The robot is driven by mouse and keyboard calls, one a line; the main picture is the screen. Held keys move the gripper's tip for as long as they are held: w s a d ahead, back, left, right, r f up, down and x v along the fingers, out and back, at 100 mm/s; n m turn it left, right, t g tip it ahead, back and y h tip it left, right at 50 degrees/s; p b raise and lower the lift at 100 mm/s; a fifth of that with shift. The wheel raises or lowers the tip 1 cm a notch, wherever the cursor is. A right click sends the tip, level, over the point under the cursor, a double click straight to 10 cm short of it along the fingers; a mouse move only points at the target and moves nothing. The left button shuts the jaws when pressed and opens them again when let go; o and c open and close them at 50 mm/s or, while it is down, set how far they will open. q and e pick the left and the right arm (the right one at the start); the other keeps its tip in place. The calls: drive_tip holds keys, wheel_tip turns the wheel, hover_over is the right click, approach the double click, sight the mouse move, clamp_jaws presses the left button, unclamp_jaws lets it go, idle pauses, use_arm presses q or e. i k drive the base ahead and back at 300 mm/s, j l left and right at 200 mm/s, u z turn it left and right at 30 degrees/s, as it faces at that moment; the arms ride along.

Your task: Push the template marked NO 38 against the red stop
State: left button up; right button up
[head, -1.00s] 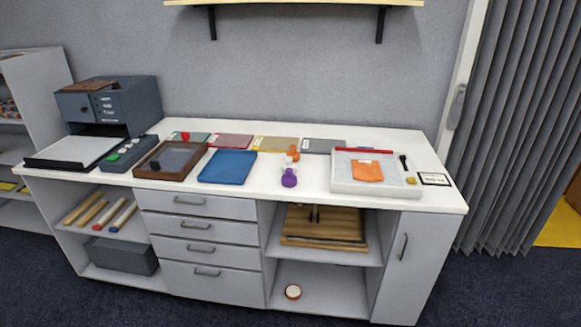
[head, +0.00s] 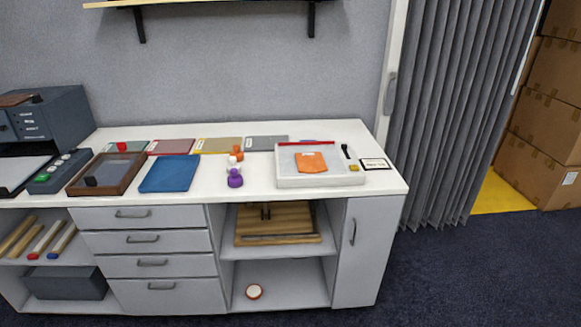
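Neither of my grippers is in view. A shallow white tray (head: 287,181) sits on the right part of the white tabletop. A red bar (head: 305,142) runs along its back edge. A flat orange piece (head: 311,161) lies in the tray, apart from the red bar. Flat green (head: 127,146), red (head: 171,147), yellow (head: 219,144) and grey (head: 266,142) sheets lie in a row along the back. Any markings are too small to read, so I cannot tell which piece is NO 38.
Orange, white and purple small objects (head: 235,178) stand left of the tray. A black-handled tool (head: 346,151) and yellow block (head: 353,168) lie at its right, with a framed card (head: 375,164) beyond. A blue pad (head: 170,173) and brown-framed box (head: 106,173) lie left. Dark floor is clear in front.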

sight(307, 162)
drive_tip(key=i+l, duration=0.15)
drive_tip(key=i, duration=0.25)
drive_tip(key=i+l+u, duration=0.1)
drive_tip(key=l, duration=0.25)
drive_tip(key=i+l+u, duration=0.1)
drive_tip(key=l, duration=0.25)
drive_tip(key=i+l+u, duration=0.1)
drive_tip(key=l, duration=0.3)
drive_tip(key=i+l, duration=0.15)
drive_tip(key=l, duration=0.2)
drive_tip(key=u, duration=0.05)
